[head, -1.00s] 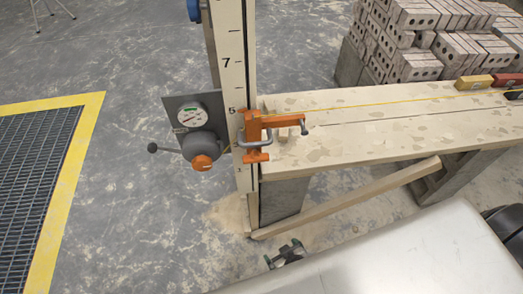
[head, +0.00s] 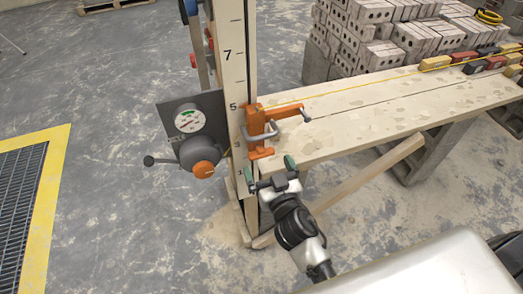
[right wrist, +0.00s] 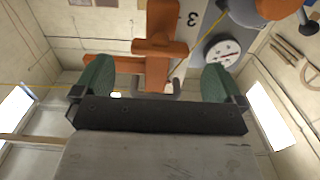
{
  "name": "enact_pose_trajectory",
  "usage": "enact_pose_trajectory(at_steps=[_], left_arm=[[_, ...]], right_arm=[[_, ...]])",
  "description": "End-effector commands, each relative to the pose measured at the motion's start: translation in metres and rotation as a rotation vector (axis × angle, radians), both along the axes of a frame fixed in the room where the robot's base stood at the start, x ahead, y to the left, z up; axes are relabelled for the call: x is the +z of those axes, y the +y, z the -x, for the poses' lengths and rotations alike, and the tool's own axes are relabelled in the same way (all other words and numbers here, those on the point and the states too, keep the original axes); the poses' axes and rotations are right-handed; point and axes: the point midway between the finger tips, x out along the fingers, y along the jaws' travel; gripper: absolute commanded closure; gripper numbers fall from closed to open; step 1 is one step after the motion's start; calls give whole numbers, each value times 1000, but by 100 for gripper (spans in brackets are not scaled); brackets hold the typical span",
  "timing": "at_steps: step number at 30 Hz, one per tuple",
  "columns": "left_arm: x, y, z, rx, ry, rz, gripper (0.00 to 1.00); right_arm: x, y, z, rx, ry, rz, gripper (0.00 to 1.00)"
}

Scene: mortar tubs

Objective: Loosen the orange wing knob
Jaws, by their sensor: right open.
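An orange knob (head: 203,169) sits on the front of a round grey housing (head: 196,150) below a dial gauge (head: 189,121). Its wings are too small to make out. In the right wrist view the knob (right wrist: 277,8) is at the top right edge, partly cut off. An orange clamp (head: 254,124) with a grey bent bar is fixed at the post and plank end; it also fills the middle of the right wrist view (right wrist: 160,50). My right gripper (head: 269,167) is open and empty, just below the clamp and right of the knob. My left gripper is out of view.
A tall marked post (head: 231,60) stands between the gauge panel and the plank (head: 390,115). A black-ended lever (head: 149,160) sticks out left of the housing. A diagonal brace (head: 370,180) runs under the plank. Stacked bricks (head: 380,45) stand behind.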

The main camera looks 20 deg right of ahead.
Motion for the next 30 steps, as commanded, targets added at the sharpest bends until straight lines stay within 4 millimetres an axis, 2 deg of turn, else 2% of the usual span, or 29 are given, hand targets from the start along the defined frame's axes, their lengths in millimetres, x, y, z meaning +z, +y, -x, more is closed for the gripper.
enact_pose_trajectory(at_steps=[3,9,21,30], left_arm=[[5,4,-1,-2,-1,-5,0],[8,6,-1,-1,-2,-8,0],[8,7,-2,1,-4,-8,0],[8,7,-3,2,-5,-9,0]], right_arm=[[2,1,-23,0,-1,3,0],[0,2,-47,1,2,2,0],[-1,2,-53,0,2,1,2],[-1,2,-53,1,2,1,48]])
